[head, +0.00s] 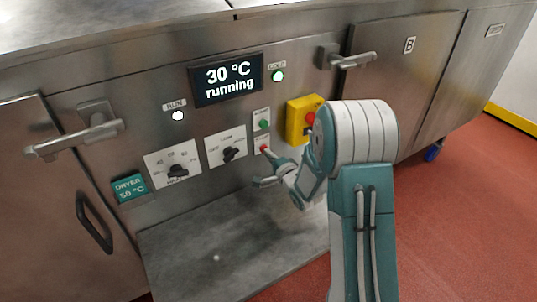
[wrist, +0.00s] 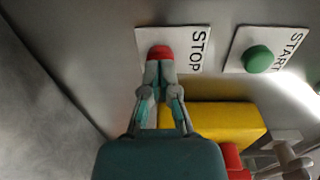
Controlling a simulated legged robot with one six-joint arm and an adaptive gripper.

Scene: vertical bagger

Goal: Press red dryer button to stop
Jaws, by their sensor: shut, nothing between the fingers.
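The red stop button (wrist: 161,52) sits on a white plate marked STOP in the wrist view. In the head view the red button (head: 264,149) is below a green button. My gripper (wrist: 159,66) is shut and empty, with its fingertips over the lower part of the red button in the wrist view. I cannot tell whether the tips touch it. In the head view my gripper (head: 268,155) is at the button plate. The display (head: 228,79) reads 30 °C and running.
The green START button (wrist: 257,59) is next to the STOP plate. A yellow box with a red emergency button (head: 311,117) is close to my wrist on the right. Dials (head: 178,170) and door handles (head: 353,61) stick out from the panel. A steel shelf (head: 200,250) lies below.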

